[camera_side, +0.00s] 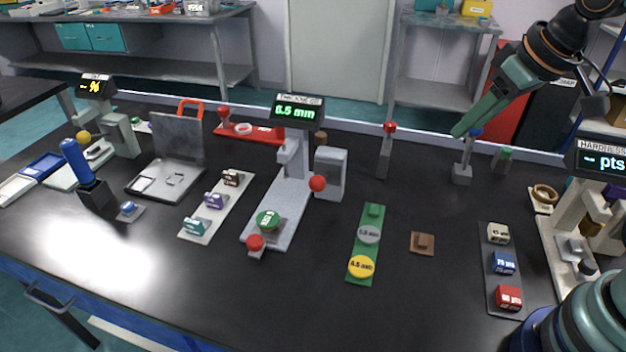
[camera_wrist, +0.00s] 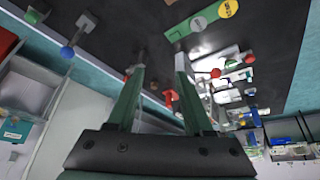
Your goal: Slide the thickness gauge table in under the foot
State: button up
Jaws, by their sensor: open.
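The thickness gauge (camera_side: 292,165) stands mid-bench in the side view, its display (camera_side: 298,110) reading 6.5 mm. The table (camera_side: 268,220), with a green round top, sits at the near end of this base, apart from the foot (camera_side: 289,156) under the gauge head. A red knob (camera_side: 255,242) is at the table's near side. My gripper (camera_side: 460,132) is high at the upper right, far from the gauge. In the wrist view my gripper (camera_wrist: 161,62) is open and empty between its green fingers.
A green strip (camera_side: 357,245) with grey and yellow discs lies right of the gauge. A grey block with a red ball (camera_side: 318,183) stands close to its right side. Red-topped (camera_side: 390,127) and blue-topped posts stand behind. Bench between the strip and the coloured blocks (camera_side: 503,263) is mostly clear.

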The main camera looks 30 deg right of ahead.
jog(key=w+a+r+n+g, duration=0.2)
jog(key=w+a+n, duration=0.1)
jog(key=w+a, duration=0.4)
jog(key=n+g, duration=0.3)
jog(key=n, duration=0.5)
send_over(254, 238)
notch_tip(254, 238, down, 13)
notch_tip(254, 238, down, 12)
jog(key=shift+s+r, duration=0.15)
jog(key=shift+r, duration=0.05)
grip_shut()
jog(key=shift+r, duration=0.1)
